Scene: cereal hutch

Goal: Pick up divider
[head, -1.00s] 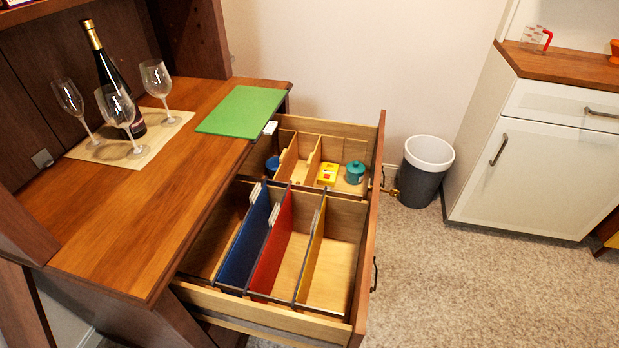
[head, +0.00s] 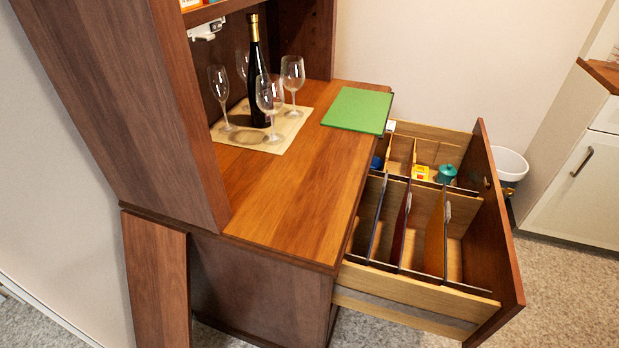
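Several upright dividers stand in the front section of the open drawer (head: 415,289). A dark one (head: 378,215) is at left, a reddish one (head: 402,230) in the middle and a yellowish-brown one (head: 435,236) at right. I see them nearly edge-on, with small pale tabs near the tops of some. A flat green panel (head: 358,110) lies on the wooden counter near its far right corner; I cannot tell whether it is a divider too. My gripper is not in view.
A dark bottle (head: 258,85) and several wine glasses (head: 270,98) stand on a beige mat (head: 268,140). The drawer's rear section holds a teal jar (head: 446,174) and a yellow box (head: 421,172). A bin (head: 510,165) stands beyond the drawer.

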